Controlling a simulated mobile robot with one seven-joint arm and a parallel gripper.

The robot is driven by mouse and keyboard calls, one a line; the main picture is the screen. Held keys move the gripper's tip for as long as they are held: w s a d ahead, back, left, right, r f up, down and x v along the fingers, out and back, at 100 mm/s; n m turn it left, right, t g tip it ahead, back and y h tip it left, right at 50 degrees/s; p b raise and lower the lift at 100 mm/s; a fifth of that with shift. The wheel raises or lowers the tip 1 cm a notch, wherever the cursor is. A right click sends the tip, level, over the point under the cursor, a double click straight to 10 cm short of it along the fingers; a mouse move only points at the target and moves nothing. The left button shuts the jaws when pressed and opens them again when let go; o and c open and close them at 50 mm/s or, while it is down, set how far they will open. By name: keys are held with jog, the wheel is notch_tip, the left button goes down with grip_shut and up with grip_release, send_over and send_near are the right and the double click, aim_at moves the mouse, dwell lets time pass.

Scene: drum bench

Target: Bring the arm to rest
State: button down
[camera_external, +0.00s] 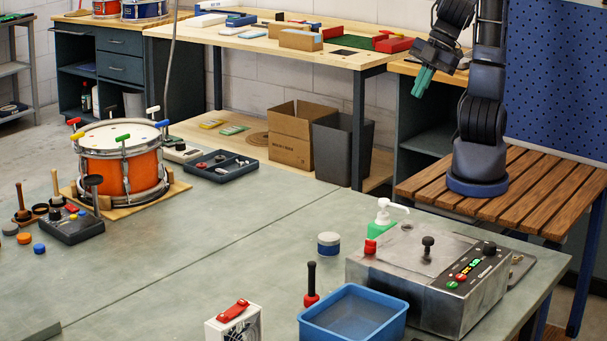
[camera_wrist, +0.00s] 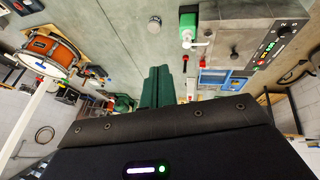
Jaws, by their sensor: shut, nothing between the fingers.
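My arm stands on the slatted wooden stand (camera_external: 545,190) at the right in the external view, its upper links rising out of the top of the picture. My gripper (camera_external: 422,82) hangs at the upper right, with green fingers pointing down and a little left. The fingers are shut with nothing between them. They are in the air, apart from the green-grey bench (camera_external: 230,235). In the wrist view my gripper (camera_wrist: 157,75) shows as two green fingers side by side, over the bench.
An orange drum (camera_external: 125,165) stands on a wooden board at the bench's left. A metal control box (camera_external: 435,275), a blue bin (camera_external: 352,318) and a green pump bottle (camera_external: 382,222) stand at the right. A blue pegboard (camera_external: 565,80) is close behind my arm. The bench's middle is clear.

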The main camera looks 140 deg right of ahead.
jog(key=s+d+f+y, duration=0.1)
jog(key=s+d+y, duration=0.1)
jog(key=s, duration=1.6)
jog(key=shift+s+f+m+y, duration=0.25)
jog(key=shift+f+m+y, duration=0.05)
jog(key=shift+y, duration=0.1)
